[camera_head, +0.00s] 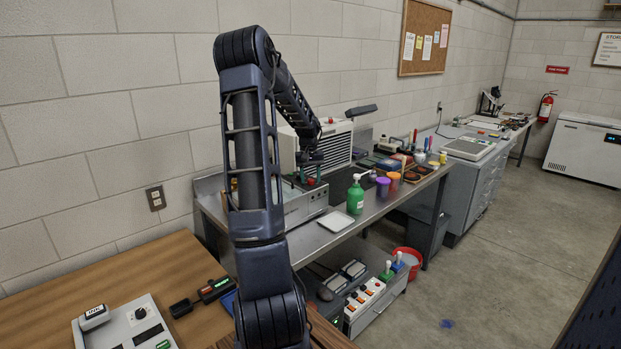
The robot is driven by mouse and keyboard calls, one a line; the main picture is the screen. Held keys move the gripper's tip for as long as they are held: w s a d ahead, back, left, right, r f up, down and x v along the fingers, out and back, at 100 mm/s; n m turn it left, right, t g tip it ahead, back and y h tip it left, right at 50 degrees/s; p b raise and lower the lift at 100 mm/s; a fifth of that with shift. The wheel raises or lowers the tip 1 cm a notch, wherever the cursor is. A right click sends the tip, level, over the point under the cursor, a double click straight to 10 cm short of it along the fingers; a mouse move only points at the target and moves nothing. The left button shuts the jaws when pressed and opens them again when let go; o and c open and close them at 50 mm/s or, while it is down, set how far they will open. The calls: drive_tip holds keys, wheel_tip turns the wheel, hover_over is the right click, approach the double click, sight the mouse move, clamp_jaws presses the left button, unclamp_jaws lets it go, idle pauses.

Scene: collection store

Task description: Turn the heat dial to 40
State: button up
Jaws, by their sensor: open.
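My arm rises in the middle of the view and reaches over the metal bench. My gripper (309,168) is at its far end, small and partly dark against the things behind, just above a grey box-shaped device (308,206); it is open. Small red and green parts show by the gripper on top of this device. My arm hides the device's left part. A black round dial (141,313) sits on a pale panel device (115,328) on the wooden table at lower left, far from my gripper. I cannot read any dial marks or tell which dial is the heat dial.
On the metal bench (345,238) stand a green pump bottle (355,196), a white tray (335,221), a purple cup (382,187) and an orange cup (394,181). A white louvred unit (337,143) stands behind. The wooden table (120,268) has free room at its back.

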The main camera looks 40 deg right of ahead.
drive_tip(key=shift+c, duration=0.2)
drive_tip(key=c, duration=1)
drive_tip(key=shift+o, duration=0.2)
drive_tip(key=m, duration=0.5)
drive_tip(key=shift+m, duration=0.4)
drive_tip(key=m, duration=0.5)
drive_tip(key=shift+d+m, duration=0.1)
drive_tip(key=shift+m, duration=0.3)
drive_tip(key=o, duration=1)
